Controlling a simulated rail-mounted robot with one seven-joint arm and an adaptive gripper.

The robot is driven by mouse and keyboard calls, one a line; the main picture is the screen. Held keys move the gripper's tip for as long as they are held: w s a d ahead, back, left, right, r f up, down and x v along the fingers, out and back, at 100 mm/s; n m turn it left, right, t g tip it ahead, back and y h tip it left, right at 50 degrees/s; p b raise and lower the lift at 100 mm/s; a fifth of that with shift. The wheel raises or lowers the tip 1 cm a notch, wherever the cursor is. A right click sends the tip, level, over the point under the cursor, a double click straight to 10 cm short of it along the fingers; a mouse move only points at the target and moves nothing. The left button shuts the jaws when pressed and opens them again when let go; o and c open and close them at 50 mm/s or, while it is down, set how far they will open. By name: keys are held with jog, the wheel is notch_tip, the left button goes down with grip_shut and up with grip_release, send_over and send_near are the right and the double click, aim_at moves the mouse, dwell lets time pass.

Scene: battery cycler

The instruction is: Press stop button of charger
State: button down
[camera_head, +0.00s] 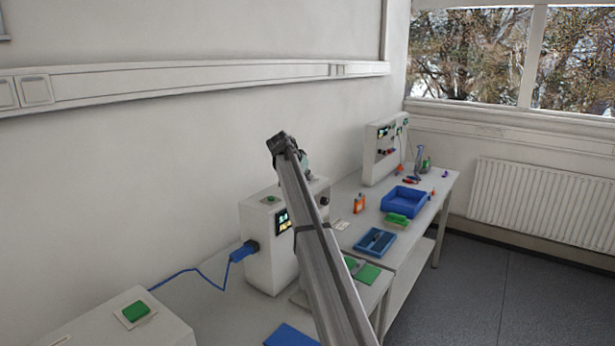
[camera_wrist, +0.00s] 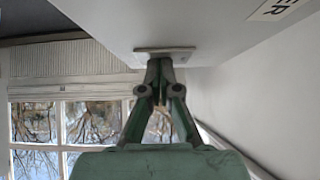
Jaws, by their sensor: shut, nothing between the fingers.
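A white device (camera_head: 266,245) with a small screen stands mid-table, with a green button (camera_head: 271,199) on its top; I take it for the charger. My arm crosses in front of it and hides part of its top and front. My gripper's greenish body shows just above the device's top, its fingertips hidden. In the wrist view my gripper (camera_wrist: 161,75) is shut and empty. Its fingertips reach a pale square plate (camera_wrist: 179,51) on a white surface, whose label (camera_wrist: 278,7) ends in "ER". I cannot tell whether they touch it. No stop button is visible.
Another white box with a green button (camera_head: 136,310) is at the near left. A blue plug (camera_head: 243,250) and cable join the device's left side. A blue bin (camera_head: 405,199), a blue tray (camera_head: 375,242) and another instrument (camera_head: 382,150) stand farther right.

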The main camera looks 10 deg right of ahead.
notch_tip(320, 180, up, 4)
jog(key=shift+p, duration=0.3)
jog(key=b+v, duration=0.3)
jog(key=v, duration=0.7)
jog(key=shift+b, duration=0.4)
